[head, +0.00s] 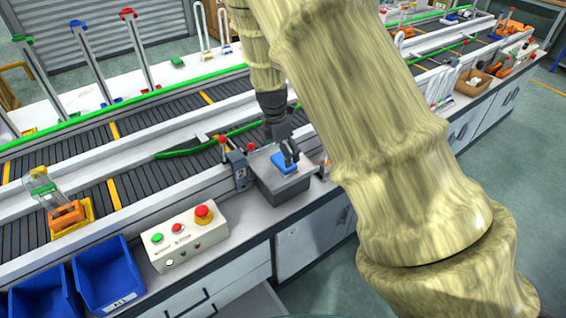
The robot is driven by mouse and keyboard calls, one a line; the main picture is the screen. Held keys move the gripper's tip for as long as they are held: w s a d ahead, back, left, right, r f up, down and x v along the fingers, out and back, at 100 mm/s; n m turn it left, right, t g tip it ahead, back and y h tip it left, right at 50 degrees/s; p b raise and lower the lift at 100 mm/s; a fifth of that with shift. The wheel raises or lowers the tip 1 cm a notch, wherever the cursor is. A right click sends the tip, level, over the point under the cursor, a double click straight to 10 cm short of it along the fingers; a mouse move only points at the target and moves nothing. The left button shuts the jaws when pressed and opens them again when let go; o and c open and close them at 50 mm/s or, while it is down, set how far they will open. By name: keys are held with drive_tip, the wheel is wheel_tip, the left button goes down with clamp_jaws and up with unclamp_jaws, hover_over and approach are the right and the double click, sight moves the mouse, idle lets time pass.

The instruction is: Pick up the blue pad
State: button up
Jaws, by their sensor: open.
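The blue pad (281,163) lies on top of a grey block-shaped station (284,190) at the front edge of the conveyor bench. My gripper (289,160) is dark and points down right over the pad, hiding part of it. Its fingers look open and small in this view. I cannot tell whether the fingertips touch the pad.
A dark post marked 2 (239,170) with a red top stands just left of the station. A control box (185,237) with red and green buttons is further left. Blue bins (108,272) sit at the lower left. The conveyor (150,185) runs behind.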

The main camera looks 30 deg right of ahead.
sight(283, 161)
drive_tip(key=shift+s+f, duration=0.1)
drive_tip(key=shift+f, duration=0.25)
drive_tip(key=shift+w+d+f+p, duration=0.15)
drive_tip(key=shift+d+f+p, duration=0.1)
drive_tip(key=shift+f+p, duration=0.35)
drive_tip(key=shift+w+d+f+p, duration=0.15)
drive_tip(key=shift+d+f+p, duration=0.15)
drive_tip(key=shift+f, duration=0.4)
drive_tip(key=shift+f+p, duration=0.35)
drive_tip(key=shift+f, duration=0.75)
drive_tip(key=c, duration=1)
